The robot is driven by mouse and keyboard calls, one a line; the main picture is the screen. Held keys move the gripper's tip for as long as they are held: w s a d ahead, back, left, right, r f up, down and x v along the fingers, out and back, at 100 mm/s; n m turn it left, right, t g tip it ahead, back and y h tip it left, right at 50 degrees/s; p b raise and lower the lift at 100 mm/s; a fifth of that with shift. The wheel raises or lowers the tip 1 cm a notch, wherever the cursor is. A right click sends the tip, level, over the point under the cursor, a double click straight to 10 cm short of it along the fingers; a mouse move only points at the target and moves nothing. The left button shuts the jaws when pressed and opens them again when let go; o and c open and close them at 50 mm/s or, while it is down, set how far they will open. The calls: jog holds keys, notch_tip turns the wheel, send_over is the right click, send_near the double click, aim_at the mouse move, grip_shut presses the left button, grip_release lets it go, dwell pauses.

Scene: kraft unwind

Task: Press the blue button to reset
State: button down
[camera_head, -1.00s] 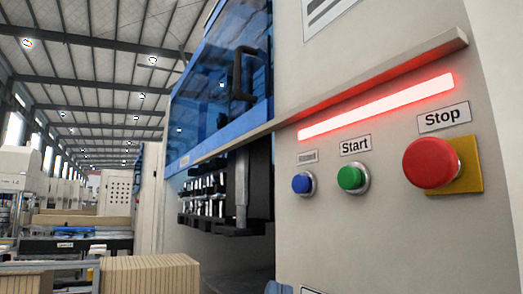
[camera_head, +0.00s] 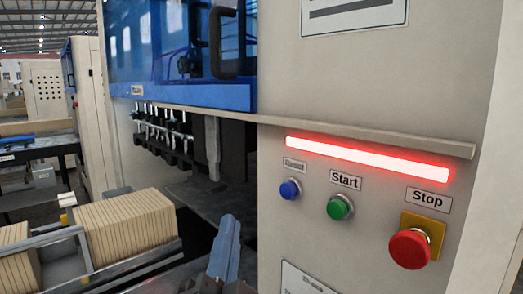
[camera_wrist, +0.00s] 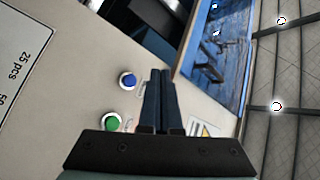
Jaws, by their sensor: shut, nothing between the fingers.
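The blue button (camera_head: 290,189) sits on the machine's pale panel in the head view, under a small label and left of the green Start button (camera_head: 340,207). In the wrist view the blue button (camera_wrist: 127,80) is left of my fingers, with the green button (camera_wrist: 112,122) below it. My gripper (camera_wrist: 162,72) is shut with its two dark fingers together and nothing between them. It points past the button's right side in that view, and I see no contact. In the head view a bluish-grey part, likely of my arm, shows at the bottom edge.
A red Stop button (camera_head: 410,249) on a yellow plate sticks out at the right. A red light bar (camera_head: 366,158) glows under a protruding ledge (camera_head: 330,125). Stacked brown cardboard (camera_head: 128,226) lies on a conveyor at the left.

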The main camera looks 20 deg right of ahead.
aim_at(282, 186)
jog(key=shift+w+a+r+m+g+p, duration=0.1)
jog(key=shift+a+r+m+g+p, duration=0.15)
jog(key=shift+r+p, duration=0.3)
jog(key=shift+w+a+r+m+g+p, duration=0.15)
jog(key=shift+r+m+p, duration=0.2)
jog(key=shift+p, duration=0.3)
jog(key=shift+d+f, duration=0.1)
jog(key=shift+d, duration=0.05)
jog(key=w+d+p, duration=0.3)
jog(key=d+p, duration=0.1)
jog(key=d, duration=0.4)
dwell(1.5)
jog(key=shift+w+d, duration=0.2)
jog(key=shift+d, duration=0.2)
jog(key=shift+w+d, duration=0.15)
jog(key=shift+d, duration=0.4)
dwell(0.9)
jog(key=shift+a, duration=0.1)
jog(key=shift+s+a+b, duration=0.3)
jog(key=shift+s+a, duration=0.05)
jog(key=shift+a, duration=0.45)
